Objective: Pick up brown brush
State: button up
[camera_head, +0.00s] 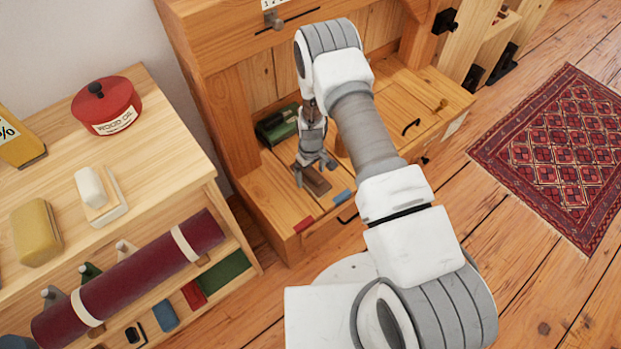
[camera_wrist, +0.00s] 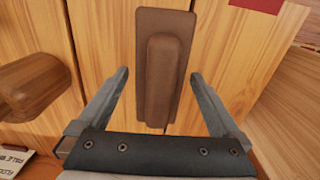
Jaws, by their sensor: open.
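The brown brush, a flat brown plate with a raised rounded bar, lies on the wooden bench top. It shows in the head view (camera_head: 316,183), partly behind my gripper (camera_head: 315,172). In the wrist view the brush (camera_wrist: 165,65) is upright in the picture, with its lower part between the two grey fingers of my gripper (camera_wrist: 160,76). The fingers are open, one on each side, with gaps between them and the brush. Nothing is held. The lower end of the brush is close to the dark gripper body in the picture.
A rounded brown wooden piece (camera_wrist: 32,86) lies left of the brush in the wrist view. A green box (camera_head: 275,127) sits behind my gripper. Red (camera_head: 304,224) and blue (camera_head: 342,196) pieces lie along the bench's front edge. A shelf unit (camera_head: 165,165) stands at left.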

aim_at(313, 170)
jog(key=shift+r, duration=0.1)
jog(key=c, duration=1.4)
jog(key=shift+c, duration=0.2)
jog(key=shift+r, duration=0.5)
jog(key=r, duration=0.1)
jog(key=r+p, duration=0.2)
jog(key=r, duration=0.1)
jog(key=shift+d, duration=0.3)
jog(key=d+r+p, duration=0.2)
jog(key=d+r, duration=0.4)
jog(key=d, duration=0.5)
jog(key=shift+p, duration=0.3)
